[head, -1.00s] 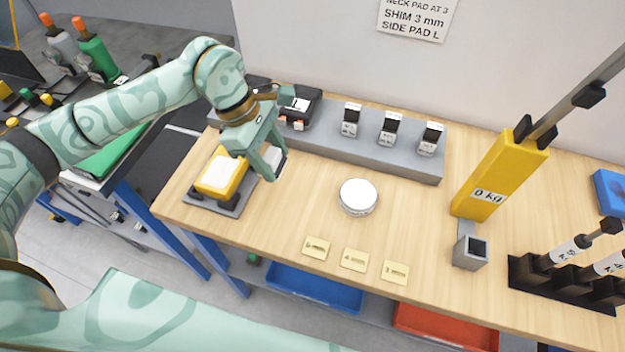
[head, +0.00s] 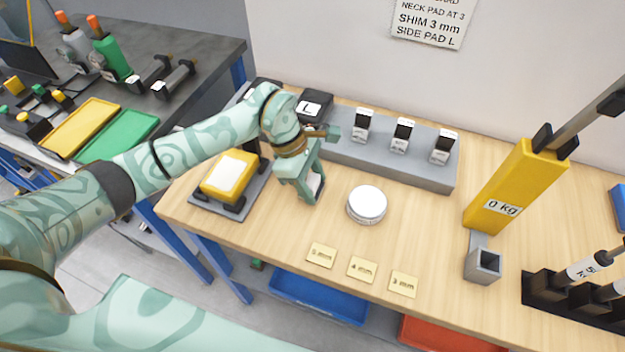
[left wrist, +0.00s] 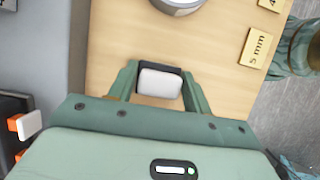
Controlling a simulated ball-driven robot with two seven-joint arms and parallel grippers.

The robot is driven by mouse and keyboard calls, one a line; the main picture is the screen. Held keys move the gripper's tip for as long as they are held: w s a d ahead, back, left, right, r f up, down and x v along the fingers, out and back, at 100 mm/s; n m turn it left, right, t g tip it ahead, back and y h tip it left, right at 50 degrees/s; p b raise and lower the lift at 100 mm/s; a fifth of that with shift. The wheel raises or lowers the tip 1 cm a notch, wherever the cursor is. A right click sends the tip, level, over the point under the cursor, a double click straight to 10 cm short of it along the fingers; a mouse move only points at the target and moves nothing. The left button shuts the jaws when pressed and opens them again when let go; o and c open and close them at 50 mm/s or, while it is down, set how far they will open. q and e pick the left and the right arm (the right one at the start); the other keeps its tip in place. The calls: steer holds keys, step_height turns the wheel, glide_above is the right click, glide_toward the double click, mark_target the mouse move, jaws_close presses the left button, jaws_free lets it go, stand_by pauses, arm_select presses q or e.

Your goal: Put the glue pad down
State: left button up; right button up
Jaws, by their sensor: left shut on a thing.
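My left gripper (head: 310,198) is over the wooden bench, between the yellow block and the round white-topped tin (head: 367,204). It is shut on a small pale pad with a dark edge, which I take for the glue pad (head: 319,186). In the left wrist view the glue pad (left wrist: 160,84) sits between the two green fingers, its pale face toward the camera. The bench top (left wrist: 125,35) lies beyond it. I cannot tell how far the pad is above the wood. My right gripper is not in view.
A yellow block with a white top (head: 229,175) sits on a grey plate at left. A grey ledge (head: 395,170) with several small labelled items runs along the back. Three tan shim cards (head: 361,269) lie near the front edge. A yellow 0 kg column (head: 505,190) stands at right.

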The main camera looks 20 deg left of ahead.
arm_select(q)
steer(key=o, duration=0.9)
steer(key=shift+f, duration=0.1)
steer(key=shift+o, duration=0.2)
steer(key=shift+a+r, duration=0.1)
steer(key=shift+r, duration=0.3)
steer(key=p+v, duration=0.1)
steer(key=v, duration=1)
steer(key=shift+r+p, duration=0.25)
steer(key=shift+p, duration=0.05)
steer(key=shift+a, duration=0.1)
